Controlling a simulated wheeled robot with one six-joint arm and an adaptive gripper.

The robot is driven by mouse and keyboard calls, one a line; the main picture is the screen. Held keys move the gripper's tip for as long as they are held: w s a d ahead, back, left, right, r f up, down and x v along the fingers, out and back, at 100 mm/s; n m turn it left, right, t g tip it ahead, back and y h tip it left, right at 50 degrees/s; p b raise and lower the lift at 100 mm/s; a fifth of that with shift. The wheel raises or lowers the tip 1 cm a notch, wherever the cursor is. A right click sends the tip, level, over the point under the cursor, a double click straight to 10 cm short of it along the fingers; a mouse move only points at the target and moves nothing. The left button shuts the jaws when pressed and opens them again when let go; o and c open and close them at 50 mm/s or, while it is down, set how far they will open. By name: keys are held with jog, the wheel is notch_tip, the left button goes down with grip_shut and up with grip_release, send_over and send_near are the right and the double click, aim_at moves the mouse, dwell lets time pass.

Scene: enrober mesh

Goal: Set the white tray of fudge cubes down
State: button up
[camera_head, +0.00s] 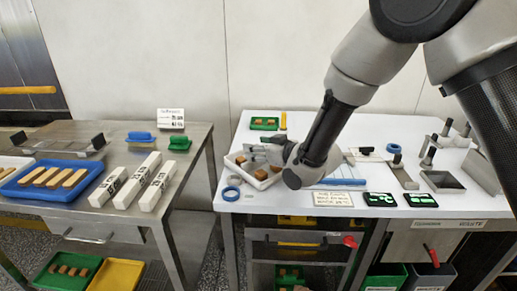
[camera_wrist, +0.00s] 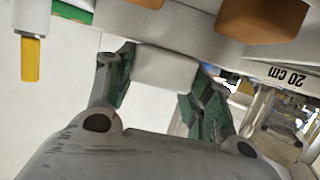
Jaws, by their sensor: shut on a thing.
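The white tray (camera_head: 243,176) with brown fudge cubes (camera_head: 261,174) is at the left end of the white table. My gripper (camera_head: 272,153) is at the tray's far right side and hides part of it. In the wrist view, my gripper's green-lined fingers (camera_wrist: 163,88) are shut on a white lug of the tray (camera_wrist: 166,67). Brown cubes (camera_wrist: 263,18) show above it. The tray looks tilted in the head view. I cannot tell whether it touches the table.
A green tray (camera_head: 265,124) is behind, and a label card (camera_head: 333,199) is at the front. A steel table (camera_head: 190,150) stands left across a gap.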

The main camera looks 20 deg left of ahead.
jog(key=shift+f, duration=0.1)
jog(key=o, duration=1.4)
jog(key=shift+s+d+r, duration=0.15)
jog(key=shift+d+r, duration=0.05)
jog(key=shift+d, duration=0.05)
jog(key=v, duration=1.1)
jog(key=shift+s+d+r, duration=0.1)
jog(key=shift+d, duration=0.15)
